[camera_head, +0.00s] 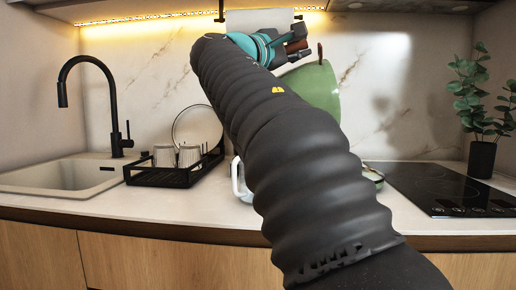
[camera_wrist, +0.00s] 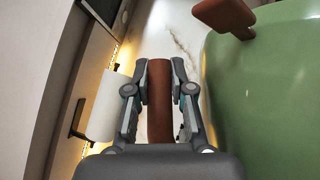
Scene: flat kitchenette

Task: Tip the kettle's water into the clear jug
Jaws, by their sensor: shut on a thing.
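The green kettle (camera_head: 318,88) is held up above the counter behind my arm, and its body looks tilted. It also fills the right of the wrist view (camera_wrist: 268,95), with a brown lid knob (camera_wrist: 226,16). My gripper (camera_wrist: 160,90) is shut on the kettle's brown handle (camera_wrist: 160,125); in the head view the gripper (camera_head: 290,45) is beside the kettle, high up. The clear jug (camera_head: 239,180) stands on the counter below, mostly hidden behind my arm; only its left side shows. The kettle's spout and any water are not visible.
A black dish rack (camera_head: 165,175) with cups and a plate stands left of the jug, beside the sink (camera_head: 65,176) and black tap (camera_head: 75,65). A small bowl (camera_head: 373,177) sits right of my arm, near the black hob (camera_head: 440,188). A paper roll (camera_head: 258,20) hangs above.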

